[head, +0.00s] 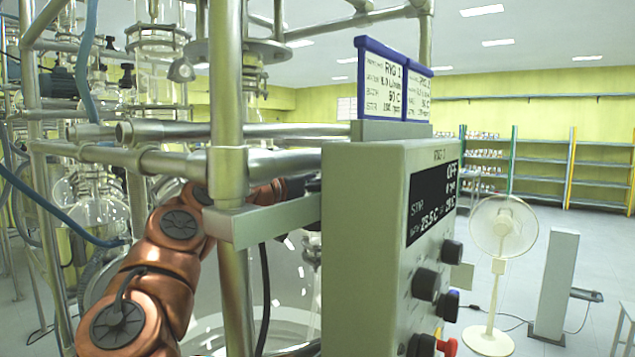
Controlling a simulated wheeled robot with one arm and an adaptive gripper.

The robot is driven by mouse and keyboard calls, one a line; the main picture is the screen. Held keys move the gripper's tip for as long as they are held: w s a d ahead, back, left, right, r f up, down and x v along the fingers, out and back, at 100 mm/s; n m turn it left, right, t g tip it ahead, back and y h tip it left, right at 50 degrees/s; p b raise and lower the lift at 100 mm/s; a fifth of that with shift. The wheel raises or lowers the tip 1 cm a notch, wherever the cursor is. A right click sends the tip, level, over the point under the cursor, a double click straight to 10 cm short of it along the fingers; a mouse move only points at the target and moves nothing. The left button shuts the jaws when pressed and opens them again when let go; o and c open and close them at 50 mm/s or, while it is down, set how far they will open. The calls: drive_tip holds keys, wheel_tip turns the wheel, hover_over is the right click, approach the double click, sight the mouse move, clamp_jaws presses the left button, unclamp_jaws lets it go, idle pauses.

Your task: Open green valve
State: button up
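I cannot make out a green valve in the head view. My copper-coloured arm rises from the lower left, passes behind the upright steel post and runs right, towards the back of the grey control box (365,240). Its far end goes out of sight behind the box. The fingers of my gripper are hidden there, so I cannot see whether they touch anything. A large glass vessel (285,285) shows behind the post, below my arm.
The steel frame post (228,100) and a flat bracket (265,217) stand close in front of my arm. The box carries black knobs (425,284) and a red knob (447,346). A white fan (503,228) stands on open floor at right, with shelves (545,170) behind.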

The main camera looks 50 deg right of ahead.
drive_tip(key=shift+f, duration=0.1)
drive_tip(key=o, duration=1.2)
drive_tip(key=shift+a, duration=0.1)
drive_tip(key=shift+a, duration=3.7)
